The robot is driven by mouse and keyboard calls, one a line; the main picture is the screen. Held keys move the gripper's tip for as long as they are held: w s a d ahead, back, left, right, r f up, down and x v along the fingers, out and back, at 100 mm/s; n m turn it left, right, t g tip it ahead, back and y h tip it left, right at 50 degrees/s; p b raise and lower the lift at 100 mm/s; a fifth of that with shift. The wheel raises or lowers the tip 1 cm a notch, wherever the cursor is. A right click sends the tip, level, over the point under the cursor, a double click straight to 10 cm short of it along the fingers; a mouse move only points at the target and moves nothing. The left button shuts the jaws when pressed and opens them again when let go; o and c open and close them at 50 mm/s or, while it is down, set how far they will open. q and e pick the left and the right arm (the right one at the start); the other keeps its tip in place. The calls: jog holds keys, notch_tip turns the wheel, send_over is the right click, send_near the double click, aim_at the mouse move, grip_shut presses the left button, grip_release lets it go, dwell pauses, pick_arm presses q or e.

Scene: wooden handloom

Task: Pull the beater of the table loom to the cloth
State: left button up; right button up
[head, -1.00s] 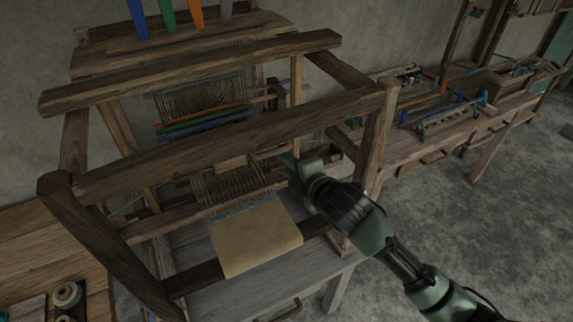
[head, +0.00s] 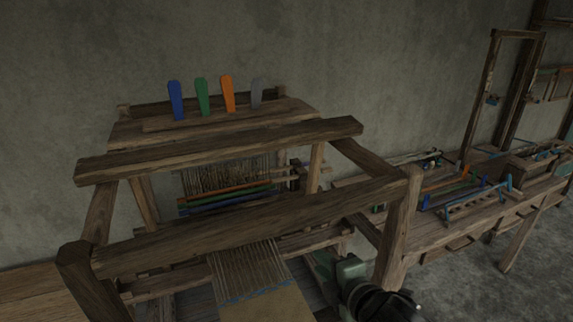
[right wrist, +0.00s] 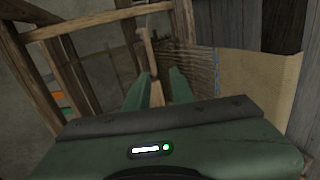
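The wooden table loom shows its front frame beam (head: 250,227) in the head view. Tan warp threads (head: 245,268) run down to the tan cloth (head: 270,306), which has a blue edge. My right gripper (head: 335,266) is low at the right of the warp, partly hidden by the frame. In the right wrist view its two green fingers (right wrist: 158,86) are apart, with a wooden bar (right wrist: 149,52), probably the beater, between and beyond them. I cannot tell whether they touch it. The cloth (right wrist: 255,85) lies to the right there, past the threads. My left gripper is out of view.
The loom's right front post (head: 397,235) stands close to my right arm. Blue, green, orange and grey upright pieces (head: 202,97) stand on the loom's top. A side bench (head: 435,240) with several tools and frames is at the right. Floor is free at far right.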

jog(key=s+d+f+m+g+h, duration=0.1)
jog(key=s+d+f+m+g, duration=0.2)
jog(key=s+f+m, duration=0.5)
jog(key=s+d+f+m+g+h, duration=0.25)
jog(key=s+f+m, duration=0.25)
jog(key=s, duration=0.5)
jog(key=s+d+f+m+g+h, duration=0.1)
jog(key=s+d+f+m+g, duration=0.25)
jog(key=s+f+m, duration=0.5)
jog(key=s+f+n+g+b, duration=0.1)
jog(key=s+f, duration=0.1)
jog(key=f, duration=1.2)
jog(key=s+f+n+g+b, duration=0.1)
jog(key=s+f+n, duration=0.1)
jog(key=f, duration=1.1)
jog(key=s+d+f+b, duration=0.1)
jog(key=s+d+f, duration=0.1)
jog(key=s+f, duration=1.3)
jog(key=shift+s+d+f+g+b, duration=0.25)
jog(key=shift+d+f+g+b, duration=0.15)
jog(key=shift+f, duration=0.1)
